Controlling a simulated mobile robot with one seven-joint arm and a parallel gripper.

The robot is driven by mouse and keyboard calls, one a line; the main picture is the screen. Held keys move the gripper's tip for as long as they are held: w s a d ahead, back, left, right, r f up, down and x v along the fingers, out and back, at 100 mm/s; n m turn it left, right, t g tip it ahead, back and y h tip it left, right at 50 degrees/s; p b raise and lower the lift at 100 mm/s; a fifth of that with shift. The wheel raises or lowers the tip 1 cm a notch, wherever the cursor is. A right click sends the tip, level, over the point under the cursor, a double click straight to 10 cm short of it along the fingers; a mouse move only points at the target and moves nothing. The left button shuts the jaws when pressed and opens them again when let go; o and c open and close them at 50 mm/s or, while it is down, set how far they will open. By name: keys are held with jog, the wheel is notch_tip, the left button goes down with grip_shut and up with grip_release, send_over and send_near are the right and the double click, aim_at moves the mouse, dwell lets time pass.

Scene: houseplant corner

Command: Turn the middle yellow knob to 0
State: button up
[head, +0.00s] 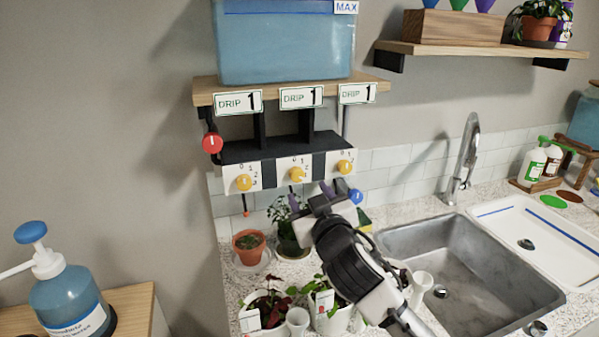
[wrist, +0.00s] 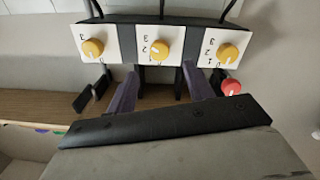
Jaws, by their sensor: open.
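The middle yellow knob (head: 297,174) sits on a white dial plate in the centre of the drip panel, between two other yellow knobs, left (head: 243,183) and right (head: 345,167). A pale pointer shows on its face; its exact setting is too small to read. The card above it (head: 301,97) reads DRIP 1. My gripper (head: 313,196) is open and empty, just below and in front of the panel. In the wrist view, which looks inverted, the middle knob (wrist: 160,50) lies beyond the gap between my two purple fingers (wrist: 161,92), apart from them.
A red knob (head: 212,143) is at the panel's left end, and a blue knob (head: 356,196) is low on the right. A blue water tank (head: 285,45) stands on the shelf above. Potted plants (head: 250,245) stand below on the counter, beside the sink (head: 470,270).

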aim_at(298, 177)
jog(key=p+x, duration=0.2)
jog(key=x, duration=0.5)
jog(key=shift+w+a, duration=0.1)
jog(key=shift+w, duration=0.15)
jog(key=c, duration=1)
